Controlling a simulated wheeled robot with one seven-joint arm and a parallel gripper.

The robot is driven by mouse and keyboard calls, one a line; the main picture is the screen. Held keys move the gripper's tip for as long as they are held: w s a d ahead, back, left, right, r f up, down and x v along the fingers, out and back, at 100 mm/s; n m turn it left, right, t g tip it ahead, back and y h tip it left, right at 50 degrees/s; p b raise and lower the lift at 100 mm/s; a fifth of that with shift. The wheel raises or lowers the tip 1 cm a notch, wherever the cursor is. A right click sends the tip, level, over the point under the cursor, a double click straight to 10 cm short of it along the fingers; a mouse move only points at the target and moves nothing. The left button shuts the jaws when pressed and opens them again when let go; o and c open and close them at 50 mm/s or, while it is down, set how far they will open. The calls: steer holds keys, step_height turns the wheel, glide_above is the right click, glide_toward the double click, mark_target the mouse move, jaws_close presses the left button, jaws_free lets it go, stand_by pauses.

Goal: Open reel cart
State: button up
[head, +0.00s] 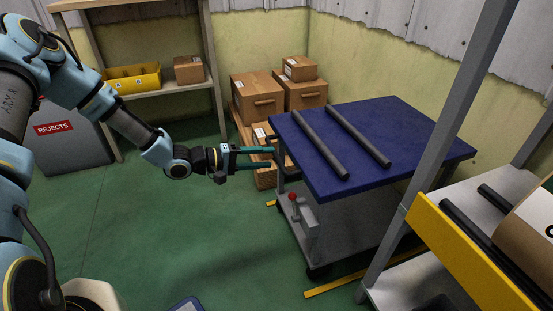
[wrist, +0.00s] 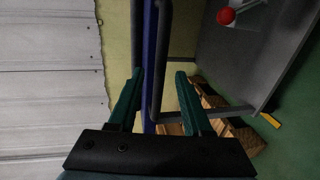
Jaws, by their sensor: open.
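The cart has a blue top (head: 400,135) and a grey lower body (head: 345,222). A dark bar handle (head: 290,174) is on its left side. My gripper (head: 272,157) is open beside that side, at about the height of the top. In the wrist view, the dark handle (wrist: 161,50) runs between the spread green fingers (wrist: 160,75), beside the blue edge of the top (wrist: 149,35). I cannot tell whether the fingers touch it. A red knob (head: 292,196) on a lever sits lower on the cart; it also shows in the wrist view (wrist: 226,15).
Two dark rods (head: 358,137) lie on the blue top. Cardboard boxes (head: 257,97) stand behind the cart. A grey rack post (head: 440,140) and a yellow-edged shelf (head: 465,255) stand close at right. A grey rejects bin (head: 70,150) is at left. The green floor (head: 190,235) between is mostly clear.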

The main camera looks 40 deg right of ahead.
mark_target(277, 155)
steer(key=shift+x, duration=2.15)
jaws_close()
